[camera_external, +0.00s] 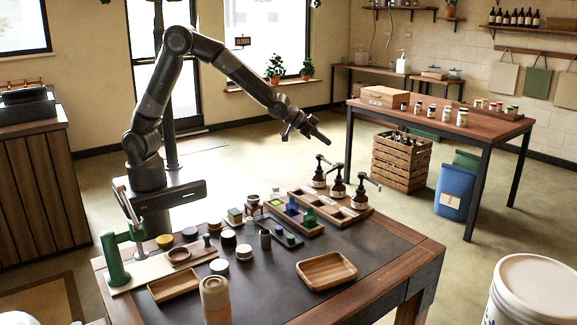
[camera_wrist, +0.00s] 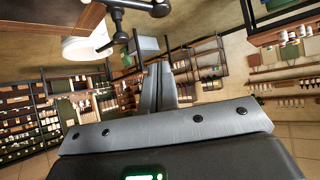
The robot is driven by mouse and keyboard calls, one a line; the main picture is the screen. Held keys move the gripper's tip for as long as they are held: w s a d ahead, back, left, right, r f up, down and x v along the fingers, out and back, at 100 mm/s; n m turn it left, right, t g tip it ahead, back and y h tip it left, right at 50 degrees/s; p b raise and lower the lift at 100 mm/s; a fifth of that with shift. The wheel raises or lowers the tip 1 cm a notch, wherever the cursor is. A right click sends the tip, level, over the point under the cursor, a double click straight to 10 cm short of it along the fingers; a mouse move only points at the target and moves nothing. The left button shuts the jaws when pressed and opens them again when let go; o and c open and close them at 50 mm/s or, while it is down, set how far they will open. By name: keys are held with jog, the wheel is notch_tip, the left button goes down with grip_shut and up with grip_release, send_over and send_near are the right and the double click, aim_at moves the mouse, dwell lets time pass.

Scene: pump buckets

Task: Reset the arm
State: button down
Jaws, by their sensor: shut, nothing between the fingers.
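My arm rises from behind the left side of the work table (camera_external: 375,262) and reaches right. My gripper (camera_external: 326,138) is at its end, in the air above and behind the black pump bottles (camera_external: 337,189) on that table. In the wrist view my gripper's fingers (camera_wrist: 160,72) are together, with nothing held between them.
The work table also holds a green lever press (camera_external: 115,258), a small empty wooden tray (camera_external: 326,270) and several jars. A white bucket (camera_external: 535,290) stands at front right. Behind are a second table (camera_external: 480,128), a wooden crate (camera_external: 402,160) and a blue bin (camera_external: 455,190).

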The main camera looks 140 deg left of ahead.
jog(key=d+r+m+t+h, duration=0.15)
jog(key=d+r, duration=0.45)
jog(key=d, duration=1)
jog(key=d+r+m+h, duration=0.3)
jog(key=d+r, duration=0.2)
jog(key=d, duration=1)
jog(key=s+d+m+g+h, duration=0.1)
jog(key=s+d+m+h, duration=0.15)
jog(key=s+d, duration=0.8)
jog(key=s+d+m+g+h, duration=0.15)
jog(key=s+d+m, duration=0.4)
jog(key=d, duration=0.75)
jog(key=w+a+f+n+g+y, duration=0.3)
jog(key=w+a+f+n+y, duration=0.2)
jog(key=w+a, duration=0.65)
jog(key=w+a+f+n+g+y, duration=0.45)
jog(key=w+a+n, duration=0.2)
jog(key=a, duration=1.05)
jog(key=w+a+f+n+g+y, duration=0.4)
jog(key=w+a, duration=0.5)
jog(key=a, duration=0.6)
jog(key=s+a+f+t+y, duration=0.1)
jog(key=s+a+f, duration=0.4)
jog(key=a, duration=0.3)
jog(key=shift+a+f+n, duration=0.3)
jog(key=shift+a+f, duration=0.1)
jog(key=shift+f, duration=0.35)
jog(key=shift+t, duration=0.25)
